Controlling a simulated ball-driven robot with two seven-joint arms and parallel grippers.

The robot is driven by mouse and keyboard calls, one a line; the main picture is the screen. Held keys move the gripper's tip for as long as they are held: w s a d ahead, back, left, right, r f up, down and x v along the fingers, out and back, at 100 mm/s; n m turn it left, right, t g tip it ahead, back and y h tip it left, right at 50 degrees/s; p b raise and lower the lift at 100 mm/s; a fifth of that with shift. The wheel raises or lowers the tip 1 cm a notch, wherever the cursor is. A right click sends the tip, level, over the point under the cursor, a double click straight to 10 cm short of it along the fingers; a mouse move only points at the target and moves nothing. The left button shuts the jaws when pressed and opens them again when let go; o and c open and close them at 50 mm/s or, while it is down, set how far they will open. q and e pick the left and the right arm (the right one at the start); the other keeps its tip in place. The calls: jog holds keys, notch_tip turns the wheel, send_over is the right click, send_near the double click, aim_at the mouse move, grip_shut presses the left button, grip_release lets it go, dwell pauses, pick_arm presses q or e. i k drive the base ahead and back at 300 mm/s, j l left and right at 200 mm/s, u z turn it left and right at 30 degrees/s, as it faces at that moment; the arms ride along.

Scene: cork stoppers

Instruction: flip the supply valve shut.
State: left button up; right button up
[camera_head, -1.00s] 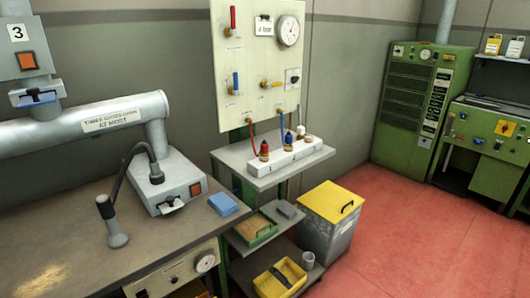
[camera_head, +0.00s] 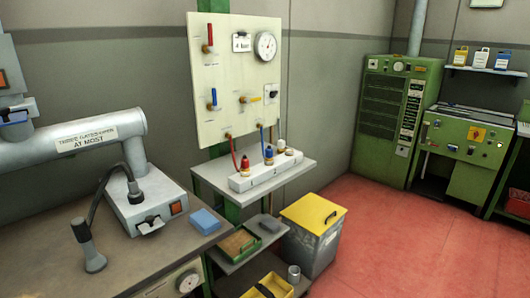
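A cream wall panel (camera_head: 228,70) carries several small valves. A red lever (camera_head: 210,36) at its upper left stands vertical. A blue lever (camera_head: 214,97) below it also stands vertical. A yellow lever (camera_head: 251,99) to the right lies roughly horizontal. A small black-and-white switch (camera_head: 271,91) sits near the right edge. The labels by the levers are too small to read, so I cannot tell which is the supply valve. A round gauge (camera_head: 265,45) and a small sign (camera_head: 241,43) are at the top. Neither of my grippers is in view.
A grey shelf (camera_head: 210,175) under the panel holds a white block (camera_head: 255,176) with red, blue and white fittings and hoses. A workbench (camera_head: 150,252) stands at left, and a yellow-lidded bin (camera_head: 313,213) at right. Red floor (camera_head: 420,240) is open toward green cabinets (camera_head: 396,115).

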aim_at(214, 107)
jog(key=i+l+z, duration=0.1)
jog(key=i, duration=0.4)
jog(key=i+l+z, duration=0.1)
jog(key=i+l, duration=0.15)
jog(key=i, duration=0.3)
